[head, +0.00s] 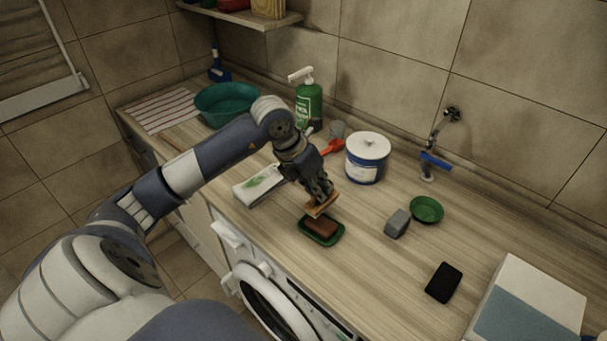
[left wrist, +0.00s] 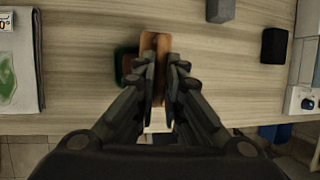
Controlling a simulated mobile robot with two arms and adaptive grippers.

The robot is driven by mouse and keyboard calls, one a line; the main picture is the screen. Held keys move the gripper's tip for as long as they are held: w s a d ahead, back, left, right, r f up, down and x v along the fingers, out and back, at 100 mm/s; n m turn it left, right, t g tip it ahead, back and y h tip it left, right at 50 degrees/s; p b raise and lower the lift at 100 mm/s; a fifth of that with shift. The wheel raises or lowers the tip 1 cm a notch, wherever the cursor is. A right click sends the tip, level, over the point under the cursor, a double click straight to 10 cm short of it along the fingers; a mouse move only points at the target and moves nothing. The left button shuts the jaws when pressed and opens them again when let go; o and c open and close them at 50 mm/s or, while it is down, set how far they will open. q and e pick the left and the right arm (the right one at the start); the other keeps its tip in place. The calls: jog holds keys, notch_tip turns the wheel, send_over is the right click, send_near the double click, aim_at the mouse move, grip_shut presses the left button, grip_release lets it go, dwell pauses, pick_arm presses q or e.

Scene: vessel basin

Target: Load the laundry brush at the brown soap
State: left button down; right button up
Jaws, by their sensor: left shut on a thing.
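My left gripper (head: 319,188) is shut on the laundry brush (head: 322,206), whose wooden body shows below the fingers. In the left wrist view the brush (left wrist: 155,43) sits between the fingertips of the left gripper (left wrist: 159,68). The brown soap (head: 321,227) lies in a green dish (head: 337,237) near the counter's front edge. The brush is just above the soap; I cannot tell if they touch. In the left wrist view the green dish (left wrist: 121,66) is partly hidden behind the brush and fingers. My right gripper is not in view.
A folded white cloth (head: 257,185) lies left of the dish. A white tub (head: 367,157) and green pump bottle (head: 308,103) stand behind. A grey block (head: 397,223), small green bowl (head: 427,209) and black block (head: 443,282) lie to the right, with bare counter between.

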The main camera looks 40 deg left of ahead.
aim_at(319, 205)
pick_arm(q)
jog(key=shift+w+r, duration=0.1)
jog(key=shift+w, duration=0.15)
jog(key=shift+s+f+b, duration=0.2)
jog(key=shift+f+b, duration=0.15)
jog(key=shift+f, duration=0.15)
jog(key=shift+s+f, duration=0.1)
jog(key=shift+f, duration=0.2)
notch_tip(319, 205, down, 3)
jog(key=shift+r+b, duration=0.1)
jog(key=shift+b, duration=0.85)
jog(key=shift+f+b, duration=0.35)
jog(key=shift+f, duration=0.4)
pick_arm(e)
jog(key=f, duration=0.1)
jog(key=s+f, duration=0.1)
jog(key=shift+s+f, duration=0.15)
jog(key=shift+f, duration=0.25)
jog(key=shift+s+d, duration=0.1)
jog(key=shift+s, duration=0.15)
pick_arm(q)
jog(key=shift+f+b, duration=0.4)
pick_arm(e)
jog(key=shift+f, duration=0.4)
